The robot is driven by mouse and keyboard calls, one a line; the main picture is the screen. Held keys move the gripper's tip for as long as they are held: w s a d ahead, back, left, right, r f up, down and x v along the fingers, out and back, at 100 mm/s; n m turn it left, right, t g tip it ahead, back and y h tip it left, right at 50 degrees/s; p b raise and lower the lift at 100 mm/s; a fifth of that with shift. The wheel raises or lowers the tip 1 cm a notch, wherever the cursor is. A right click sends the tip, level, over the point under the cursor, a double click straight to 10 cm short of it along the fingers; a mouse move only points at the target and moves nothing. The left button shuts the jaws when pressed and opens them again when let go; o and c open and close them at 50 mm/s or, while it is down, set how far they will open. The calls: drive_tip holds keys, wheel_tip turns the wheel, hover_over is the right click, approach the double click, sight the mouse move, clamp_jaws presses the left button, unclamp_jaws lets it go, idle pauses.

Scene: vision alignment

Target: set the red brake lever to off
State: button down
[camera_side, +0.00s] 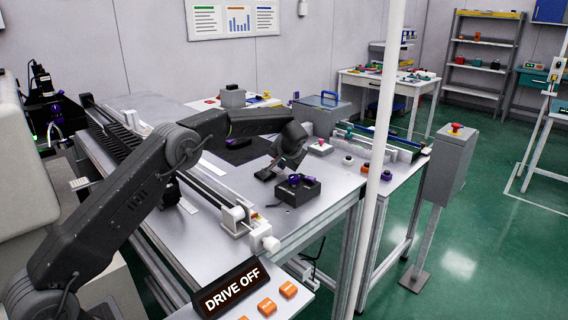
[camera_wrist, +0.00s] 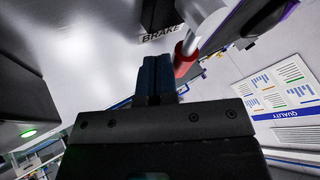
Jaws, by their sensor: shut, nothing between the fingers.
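In the wrist view, the brake lever shows as a pale rod with a red part (camera_wrist: 184,58) just right of my fingertips. A label reading BRAKE (camera_wrist: 161,34) is on the light surface beyond it. My gripper (camera_wrist: 155,62) is shut and empty, its two dark blue fingers together. I cannot tell whether they touch the red part. In the side view, my gripper (camera_side: 267,174) is low over the grey bench, just left of a small black box with purple parts (camera_side: 297,189). I cannot make out the brake lever in the side view.
A DRIVE OFF sign (camera_side: 232,287) stands at the front, with orange buttons (camera_side: 267,307) beside it. A long rail (camera_side: 205,177) crosses the bench to the left. A white pole (camera_side: 381,150) stands in the side view's foreground. A grey case (camera_side: 321,116) sits behind my gripper.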

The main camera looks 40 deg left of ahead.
drive_tip(key=shift+w+a, duration=0.15)
drive_tip(key=shift+a, duration=0.5)
drive_tip(key=shift+w+a+f+n+g, duration=0.15)
drive_tip(key=shift+a+n+g, duration=0.2)
drive_tip(key=shift+n, duration=0.25)
drive_tip(key=shift+s+a, duration=0.2)
drive_tip(key=shift+a, duration=0.85)
drive_tip(key=shift+s+a, duration=0.35)
drive_tip(key=shift+a, duration=0.25)
drive_tip(key=shift+s+a, duration=0.35)
drive_tip(key=shift+a, duration=0.25)
drive_tip(key=shift+s+a+n+g+y, duration=0.35)
drive_tip(key=shift+n+g, duration=0.2)
drive_tip(key=shift+n, duration=0.35)
drive_tip(key=shift+s+a, duration=0.15)
drive_tip(key=shift+s, duration=0.15)
